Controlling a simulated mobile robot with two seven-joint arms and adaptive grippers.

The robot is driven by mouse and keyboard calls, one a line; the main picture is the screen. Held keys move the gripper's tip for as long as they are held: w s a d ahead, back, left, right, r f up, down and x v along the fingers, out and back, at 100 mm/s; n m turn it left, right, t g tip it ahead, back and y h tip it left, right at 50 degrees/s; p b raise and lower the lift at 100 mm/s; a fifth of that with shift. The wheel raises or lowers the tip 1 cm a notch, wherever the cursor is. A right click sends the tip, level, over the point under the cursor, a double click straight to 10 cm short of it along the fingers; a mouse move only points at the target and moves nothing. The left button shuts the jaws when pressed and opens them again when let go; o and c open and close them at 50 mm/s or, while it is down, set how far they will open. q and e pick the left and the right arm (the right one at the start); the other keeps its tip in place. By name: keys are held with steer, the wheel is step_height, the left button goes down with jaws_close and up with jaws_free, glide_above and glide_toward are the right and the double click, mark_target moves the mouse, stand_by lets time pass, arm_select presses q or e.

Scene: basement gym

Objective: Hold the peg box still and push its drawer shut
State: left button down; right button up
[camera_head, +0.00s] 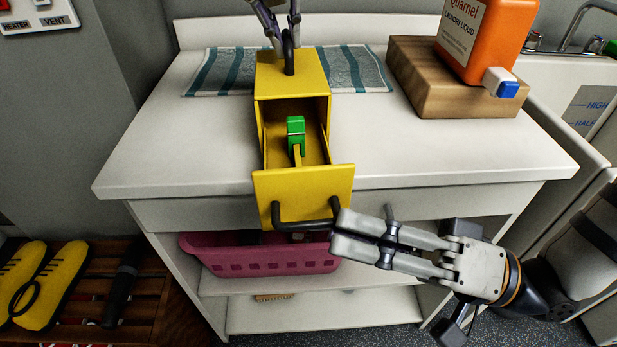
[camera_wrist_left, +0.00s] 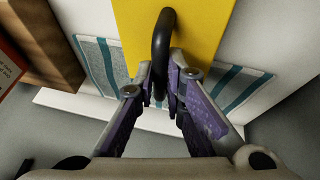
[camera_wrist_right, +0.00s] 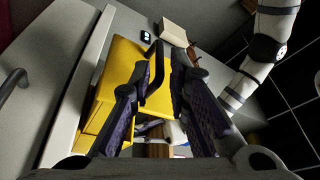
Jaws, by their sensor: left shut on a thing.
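The yellow peg box (camera_head: 292,78) stands on the white counter, and its drawer (camera_head: 302,187) is pulled out toward me. A green object (camera_head: 296,128) lies inside the drawer. My left gripper (camera_head: 282,45) is shut on the black handle (camera_wrist_left: 163,40) on top of the box. The drawer front has a black bar handle (camera_head: 290,225). My right gripper (camera_head: 340,232) is at the right end of that handle. In the right wrist view its fingers are apart, with part of the handle (camera_wrist_right: 153,62) beside the left finger; whether they touch is unclear.
A striped towel (camera_head: 350,70) lies under or behind the box. An orange laundry bottle (camera_head: 480,40) stands on a wooden block (camera_head: 425,85) at the back right. A pink basket (camera_head: 260,262) sits on the shelf below the drawer.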

mark_target(309, 221)
steer(key=x, duration=0.5)
steer(key=shift+a, duration=0.15)
steer(key=shift+c, duration=0.3)
jaws_close()
steer(key=shift+w, duration=0.1)
